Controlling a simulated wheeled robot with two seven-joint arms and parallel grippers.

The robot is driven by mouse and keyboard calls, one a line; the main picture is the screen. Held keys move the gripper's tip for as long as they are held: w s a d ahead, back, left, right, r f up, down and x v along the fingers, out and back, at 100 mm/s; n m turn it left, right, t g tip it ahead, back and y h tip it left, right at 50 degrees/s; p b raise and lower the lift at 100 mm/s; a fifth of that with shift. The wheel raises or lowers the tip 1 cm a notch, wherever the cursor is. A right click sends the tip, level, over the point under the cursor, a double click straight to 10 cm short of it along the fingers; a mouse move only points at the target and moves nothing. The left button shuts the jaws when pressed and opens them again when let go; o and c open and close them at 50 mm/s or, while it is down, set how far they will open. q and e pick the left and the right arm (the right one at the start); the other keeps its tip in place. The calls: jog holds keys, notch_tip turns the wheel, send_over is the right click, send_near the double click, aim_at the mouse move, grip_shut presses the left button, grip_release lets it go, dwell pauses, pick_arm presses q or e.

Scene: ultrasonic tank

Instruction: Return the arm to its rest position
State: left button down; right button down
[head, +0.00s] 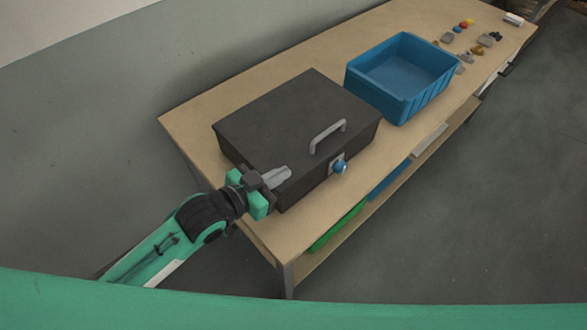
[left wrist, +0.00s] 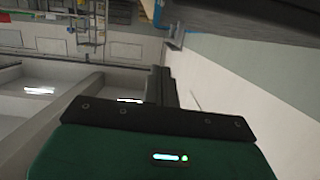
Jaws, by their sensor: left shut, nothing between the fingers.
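My left gripper (head: 281,174) is shut and empty in the head view. It is at the near left corner of a closed dark box, in front of part of its lid and side; I cannot tell whether it touches the box. The dark box (head: 290,115) has a grey handle (head: 328,136) on its lid and a blue knob (head: 340,167) on its front. In the left wrist view the shut fingers of my left gripper (left wrist: 161,82) also show. My right gripper is in neither view.
The box stands on a wooden table (head: 195,110) with a lower shelf. An open blue bin (head: 405,100) stands to the right of the box. Small stones and coloured pieces (head: 484,41) lie at the far right end. The floor right of the table is clear.

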pick_arm(q)
jog(key=shift+s+a+r, duration=0.15)
jog(key=shift+s+a, duration=0.2)
jog(key=shift+a, duration=0.05)
